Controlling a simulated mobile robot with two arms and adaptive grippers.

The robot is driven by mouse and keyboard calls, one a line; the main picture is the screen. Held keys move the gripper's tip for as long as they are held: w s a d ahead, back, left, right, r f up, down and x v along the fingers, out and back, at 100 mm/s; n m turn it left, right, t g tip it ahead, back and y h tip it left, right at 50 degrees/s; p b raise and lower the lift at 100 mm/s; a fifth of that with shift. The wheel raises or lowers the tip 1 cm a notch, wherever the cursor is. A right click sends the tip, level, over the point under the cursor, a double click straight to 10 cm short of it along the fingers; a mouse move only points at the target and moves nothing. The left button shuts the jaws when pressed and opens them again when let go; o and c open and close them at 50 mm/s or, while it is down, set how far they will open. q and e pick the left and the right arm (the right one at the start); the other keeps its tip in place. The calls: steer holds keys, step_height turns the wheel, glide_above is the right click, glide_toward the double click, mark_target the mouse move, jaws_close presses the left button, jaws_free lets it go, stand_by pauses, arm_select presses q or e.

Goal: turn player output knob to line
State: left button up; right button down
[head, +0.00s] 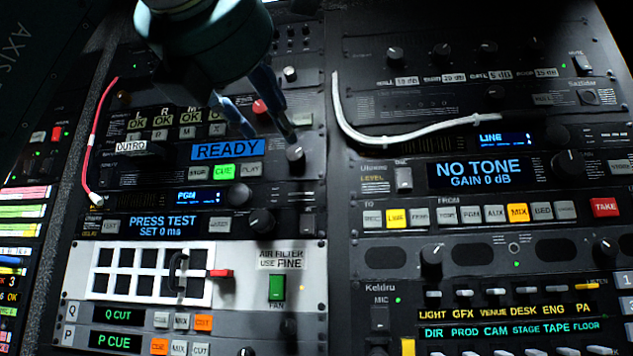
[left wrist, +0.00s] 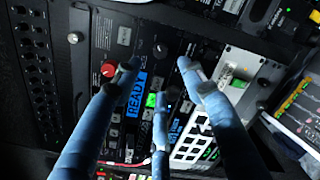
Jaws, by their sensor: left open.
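The player panel (head: 165,165) has a blue READY display (head: 228,150), a lit green CUE button (head: 225,171) and a black knob (head: 296,157) at its right end. In the left wrist view this knob (left wrist: 159,50) shows beyond the fingers, beside the READY display (left wrist: 136,94). A strip below has a PGM display (head: 199,196) and another black knob (head: 240,195). I cannot read which knob is the output one. My left gripper (head: 264,129) is open and empty, above and left of the READY-row knob, apparently not touching it. My right gripper is out of view.
A red knob (head: 260,106) sits close behind my left fingers. A pink cable (head: 97,140) hangs at left, and a white cable (head: 385,138) loops across the right rack. A separate LINE display (head: 503,138) is at right. A white grid panel (head: 150,274) lies below.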

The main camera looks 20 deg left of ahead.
mark_target(294, 154)
arm_select(q)
steer(key=shift+n, duration=0.5)
steer(key=p+x, duration=0.3)
steer(key=x, duration=0.7)
steer(key=shift+w, duration=0.45)
steer(key=shift+d, duration=0.1)
jaws_close()
steer(key=shift+f+n+b, duration=0.2)
steer(key=shift+n+b, duration=0.2)
steer(key=shift+b, duration=0.05)
steer(key=shift+r, duration=0.15)
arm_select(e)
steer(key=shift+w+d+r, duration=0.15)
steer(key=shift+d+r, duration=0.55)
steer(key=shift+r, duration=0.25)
